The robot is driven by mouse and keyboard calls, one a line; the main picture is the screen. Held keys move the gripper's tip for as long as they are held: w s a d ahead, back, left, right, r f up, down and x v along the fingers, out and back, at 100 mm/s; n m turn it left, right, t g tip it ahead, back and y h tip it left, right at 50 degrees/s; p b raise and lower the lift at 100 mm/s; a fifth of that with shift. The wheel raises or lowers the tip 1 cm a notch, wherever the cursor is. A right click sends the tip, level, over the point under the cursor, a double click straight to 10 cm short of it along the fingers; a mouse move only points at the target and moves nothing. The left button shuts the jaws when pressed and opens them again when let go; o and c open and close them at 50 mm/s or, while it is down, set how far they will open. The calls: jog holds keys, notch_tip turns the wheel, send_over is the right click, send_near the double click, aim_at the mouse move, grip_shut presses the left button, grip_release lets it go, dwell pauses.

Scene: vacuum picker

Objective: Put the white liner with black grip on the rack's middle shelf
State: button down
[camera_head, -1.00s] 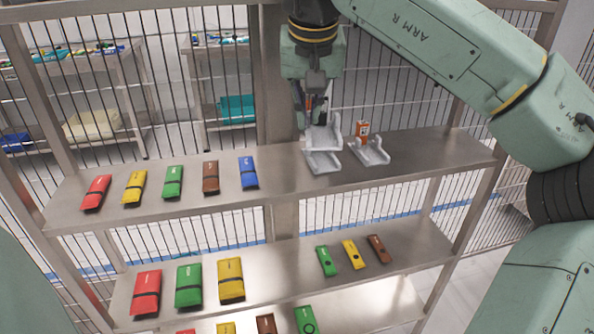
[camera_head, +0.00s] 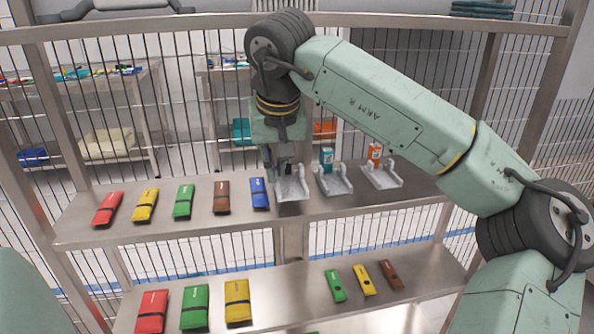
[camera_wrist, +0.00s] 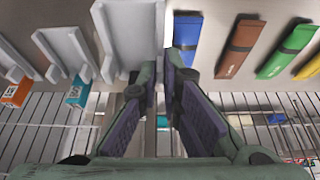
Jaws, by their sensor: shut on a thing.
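The white liner (camera_head: 292,190) is a small white L-shaped tray with raised sides. It is upright at a rack shelf (camera_head: 170,228), left of two similar white trays. I cannot tell whether its base touches the shelf. My gripper (camera_head: 284,168) is above its rear part, shut on it. In the wrist view, the fingertips of my gripper (camera_wrist: 164,72) are close together at the edge of the white liner (camera_wrist: 128,35). The black grip is hidden or not distinct between the fingers.
A blue pouch (camera_head: 259,193) lies close left of the liner, with brown, green, yellow and red pouches further left. Right of it, one white tray (camera_head: 335,185) holds a teal box (camera_head: 326,158) and another (camera_head: 381,178) an orange box (camera_head: 375,152). A lower shelf (camera_head: 290,282) holds more pouches.

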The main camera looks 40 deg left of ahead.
aim_at(296, 178)
jog(key=w+f, duration=0.1)
jog(key=w, duration=0.1)
jog(key=w+d+f, duration=0.1)
jog(key=w+f, duration=0.1)
jog(key=shift+w+d+p, duration=0.15)
jog(key=shift+w+p, duration=0.05)
jog(key=shift+p, duration=0.15)
jog(key=shift+f, duration=0.2)
jog(key=c, duration=1.8)
grip_release()
